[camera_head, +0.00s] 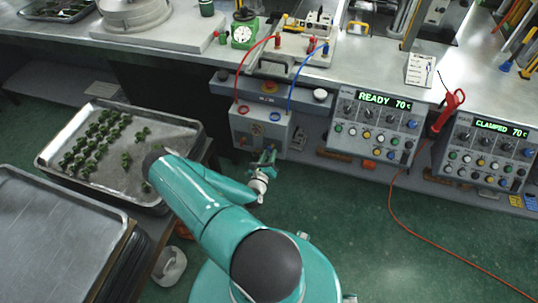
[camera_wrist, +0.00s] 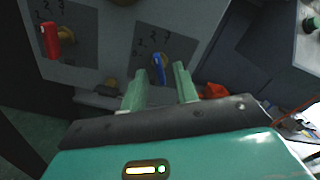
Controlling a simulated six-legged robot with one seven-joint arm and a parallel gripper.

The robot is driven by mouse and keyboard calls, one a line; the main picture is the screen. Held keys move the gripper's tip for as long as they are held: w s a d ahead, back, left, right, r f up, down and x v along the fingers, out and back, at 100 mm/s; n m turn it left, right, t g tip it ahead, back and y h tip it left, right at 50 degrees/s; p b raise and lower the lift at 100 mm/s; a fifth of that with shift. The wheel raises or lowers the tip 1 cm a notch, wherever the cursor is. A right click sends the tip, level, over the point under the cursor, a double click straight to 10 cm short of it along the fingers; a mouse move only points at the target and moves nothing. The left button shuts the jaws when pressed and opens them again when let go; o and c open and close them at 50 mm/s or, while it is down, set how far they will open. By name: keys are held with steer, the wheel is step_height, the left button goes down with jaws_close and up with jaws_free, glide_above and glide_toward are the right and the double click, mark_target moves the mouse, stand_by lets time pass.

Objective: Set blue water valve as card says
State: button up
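The blue water valve (camera_wrist: 157,66) has a blue lever on a brass hub, over a dark plate with numbers. In the wrist view its lever points up and slightly left; the exact number it points at is unclear. My gripper (camera_wrist: 160,82) is open, with one finger on each side of the blue lever; contact cannot be told. In the head view my gripper (camera_head: 266,157) is at the front of the grey water box (camera_head: 262,124), and the blue lever cannot be made out. The white card (camera_head: 420,70) stands on the bench; its writing is too small to read.
A red-handled valve (camera_wrist: 54,40) is left of the blue one in the wrist view. Red (camera_head: 252,64) and blue (camera_head: 301,68) hoses run to the box. Control panels (camera_head: 375,124) reading READY and CLAMPED stand to the right. A tray (camera_head: 168,130) of green pieces is left.

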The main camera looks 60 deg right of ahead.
steer(key=s+a, duration=0.2)
steer(key=a, duration=1.1)
steer(key=w+a+r+m+g+y, duration=0.2)
steer(key=w+a+r+m+g, duration=0.1)
steer(key=r+m, duration=0.4)
steer(key=w+a+r+m+g+y, duration=0.25)
steer(key=r+m, duration=0.25)
steer(key=r, duration=0.3)
steer(key=w+a+r+m+g+y, duration=0.1)
steer(key=w+a+r+m+g, duration=0.35)
steer(key=r, duration=0.35)
steer(key=s+a+r+m+t+y, duration=0.2)
steer(key=a+r+m+t+y, duration=0.2)
steer(key=a+r, duration=0.8)
steer(key=s+a+r+m+t+y, duration=0.2)
steer(key=a+r+m+t+y, duration=0.3)
steer(key=a+r+t+y, duration=0.3)
steer(key=a+r, duration=0.4)
steer(key=r, duration=0.4)
steer(key=shift+a+r+t, duration=0.35)
steer(key=shift+t, duration=0.05)
steer(key=shift+d+m, duration=0.15)
steer(key=shift+m, duration=0.1)
